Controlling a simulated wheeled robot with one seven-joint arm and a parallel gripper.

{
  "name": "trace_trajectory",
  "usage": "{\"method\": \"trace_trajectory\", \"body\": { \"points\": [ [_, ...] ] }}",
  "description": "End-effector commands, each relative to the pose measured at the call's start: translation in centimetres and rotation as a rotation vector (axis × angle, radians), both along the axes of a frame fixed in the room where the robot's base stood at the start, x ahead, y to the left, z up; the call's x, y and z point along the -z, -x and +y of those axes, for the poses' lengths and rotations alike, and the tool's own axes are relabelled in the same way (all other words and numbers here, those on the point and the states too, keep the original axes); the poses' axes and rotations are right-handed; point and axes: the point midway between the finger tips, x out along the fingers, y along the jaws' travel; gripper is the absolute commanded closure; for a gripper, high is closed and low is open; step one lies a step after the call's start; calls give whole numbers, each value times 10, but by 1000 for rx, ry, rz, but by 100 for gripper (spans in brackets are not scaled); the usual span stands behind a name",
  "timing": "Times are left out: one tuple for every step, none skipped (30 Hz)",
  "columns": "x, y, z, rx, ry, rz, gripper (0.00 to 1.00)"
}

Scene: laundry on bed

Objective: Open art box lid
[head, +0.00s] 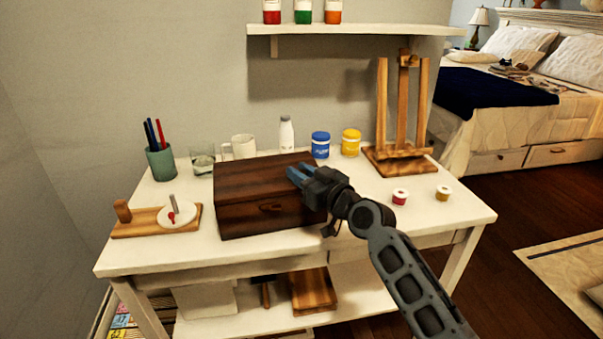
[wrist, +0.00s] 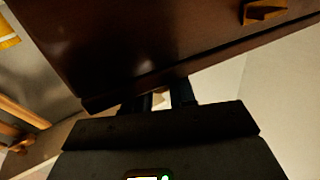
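The art box (head: 250,213) is a dark brown wooden box on the white table. Its lid (head: 245,180) lies flat and looks closed. My gripper (head: 296,175) is at the box's right side, its blue-grey fingers overlapping the right part of the lid in the head view. In the wrist view, the dark box (wrist: 130,40) fills the top, with a brass-coloured catch (wrist: 264,11) at upper right. There my gripper (wrist: 165,98) shows two fingers with a narrow gap between them. Their tips are hidden at the box edge, so contact is unclear.
Behind the box stand a white mug (head: 242,146), a white bottle (head: 286,133), a blue jar (head: 320,145) and a yellow jar (head: 351,142). A wooden easel (head: 402,120) and two small pots stand to the right. A wooden board (head: 135,222) lies left. The front right tabletop is clear.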

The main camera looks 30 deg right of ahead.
Motion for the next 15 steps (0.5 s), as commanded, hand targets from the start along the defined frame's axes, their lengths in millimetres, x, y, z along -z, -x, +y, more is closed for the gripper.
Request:
{"method": "trace_trajectory", "body": {
  "points": [
    [0,0,0,0,0,0,80],
    [0,0,0,0,0,0,83],
    [0,0,0,0,0,0,87],
    [0,0,0,0,0,0,90],
    [0,0,0,0,0,0,93],
    [0,0,0,0,0,0,96],
    [0,0,0,0,0,0,99],
    [0,0,0,0,0,0,100],
    [0,0,0,0,0,0,100],
    [0,0,0,0,0,0,100],
    [0,0,0,0,0,0,100],
    [0,0,0,0,0,0,100],
    [0,0,0,0,0,0,100],
    [0,0,0,0,0,0,100],
    [0,0,0,0,0,0,100]
  ]
}}
